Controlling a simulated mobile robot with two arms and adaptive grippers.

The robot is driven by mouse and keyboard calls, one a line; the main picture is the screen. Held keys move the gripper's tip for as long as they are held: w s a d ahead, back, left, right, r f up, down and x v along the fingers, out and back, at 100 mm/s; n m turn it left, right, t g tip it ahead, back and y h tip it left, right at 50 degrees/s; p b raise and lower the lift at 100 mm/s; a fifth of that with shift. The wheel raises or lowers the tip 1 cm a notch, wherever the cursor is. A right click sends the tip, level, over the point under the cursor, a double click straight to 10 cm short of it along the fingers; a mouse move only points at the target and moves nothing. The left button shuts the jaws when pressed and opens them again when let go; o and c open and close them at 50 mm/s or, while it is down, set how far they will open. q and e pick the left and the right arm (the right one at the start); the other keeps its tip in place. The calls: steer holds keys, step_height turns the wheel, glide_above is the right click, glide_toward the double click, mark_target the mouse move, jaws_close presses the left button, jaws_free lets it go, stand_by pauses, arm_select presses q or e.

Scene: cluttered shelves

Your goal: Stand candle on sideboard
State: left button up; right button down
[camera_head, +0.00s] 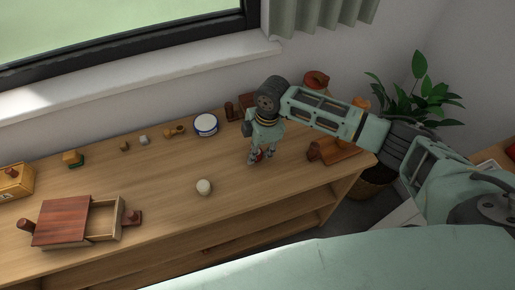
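The sideboard (165,225) is a long wooden piece with an open shelf below its top. My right gripper (262,160) reaches in from the right and points down at the sideboard top. My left gripper is not in view.
A red-brown box with an open drawer (62,222) lies at the front left. A blue-and-white round tin (206,124) and several small wooden pieces line the back. A wooden block (338,150) lies at the right end, near a potted plant (408,105). The middle top is mostly clear.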

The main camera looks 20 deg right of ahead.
steer(key=shift+f, duration=0.1)
steer(key=c, duration=1.4)
jaws_free()
steer(key=shift+o, duration=0.2)
step_height(320, 180, up, 12)
steer(key=d, duration=0.1)
steer(key=shift+s+d+b, duration=0.25)
steer(key=shift+d+b, duration=0.1)
